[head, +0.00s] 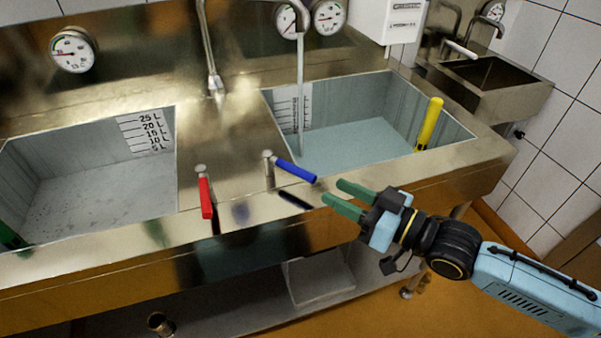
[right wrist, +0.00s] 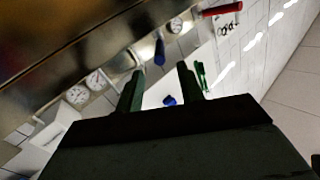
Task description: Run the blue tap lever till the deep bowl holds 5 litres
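The blue tap lever (head: 295,171) sits on the rim between two bowls, its handle swung right toward the right bowl. Water runs from the spout in a stream (head: 300,90) into the right bowl (head: 455,128), and water (head: 355,146) covers its bottom. The scale (head: 292,112) there is too small to read. My right gripper (head: 334,193) is open and empty, just right of the blue lever and apart from it. In the right wrist view the lever (right wrist: 159,52) shows beyond the open fingers (right wrist: 160,86). My left gripper is not in view.
A red lever (head: 206,197) points forward, left of the blue one. The left bowl (head: 90,185) looks empty of water, with a scale (head: 145,132). A yellow pipe (head: 429,124) stands in the right bowl. A small basin (head: 485,82) is at the far right.

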